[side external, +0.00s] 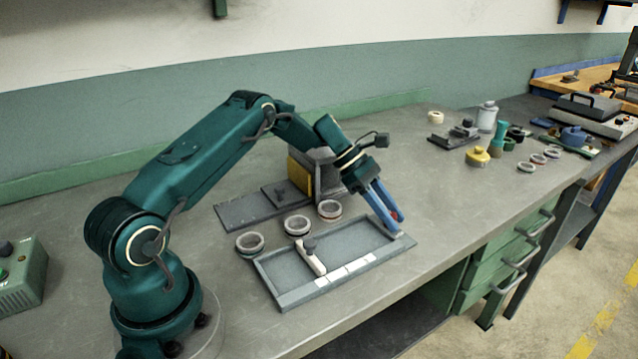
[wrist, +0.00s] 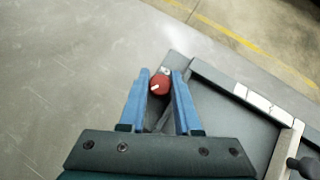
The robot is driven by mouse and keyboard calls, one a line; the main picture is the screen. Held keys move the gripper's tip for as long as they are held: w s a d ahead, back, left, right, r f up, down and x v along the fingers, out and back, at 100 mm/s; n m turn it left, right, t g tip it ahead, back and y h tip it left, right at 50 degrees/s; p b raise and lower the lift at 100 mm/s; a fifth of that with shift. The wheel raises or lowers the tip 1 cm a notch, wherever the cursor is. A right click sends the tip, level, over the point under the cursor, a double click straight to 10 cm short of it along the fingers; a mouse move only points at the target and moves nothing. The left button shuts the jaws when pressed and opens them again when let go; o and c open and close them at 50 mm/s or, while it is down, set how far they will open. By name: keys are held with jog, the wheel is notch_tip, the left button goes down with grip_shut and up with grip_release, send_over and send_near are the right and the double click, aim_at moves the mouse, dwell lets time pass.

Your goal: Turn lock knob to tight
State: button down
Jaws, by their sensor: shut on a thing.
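The lock knob is a small red round knob (wrist: 160,84) with a white mark on its lower left side in the wrist view. It sits at a corner of the grey tray fixture (wrist: 222,92). The blue fingers of my gripper (wrist: 161,76) are on its left and right sides, shut on it. A pale mark lies just above the knob. In the side view my gripper (side external: 393,224) points down at the right end of the tray (side external: 290,299). Only a bit of red shows between the fingers there, so the knob is mostly hidden.
A pale bar with a dark knob (side external: 312,258) lies across the tray. Three rings (side external: 297,226) stand behind it. A grey grinder block with a yellow face (side external: 299,177) is further back. Bottles and jars (side external: 487,117) stand at the right. The bench before the tray is clear.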

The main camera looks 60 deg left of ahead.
jog(key=c, duration=0.6)
grip_release()
jog(key=shift+s, duration=0.1)
jog(key=shift+d+n, duration=0.15)
jog(key=shift+n, duration=0.25)
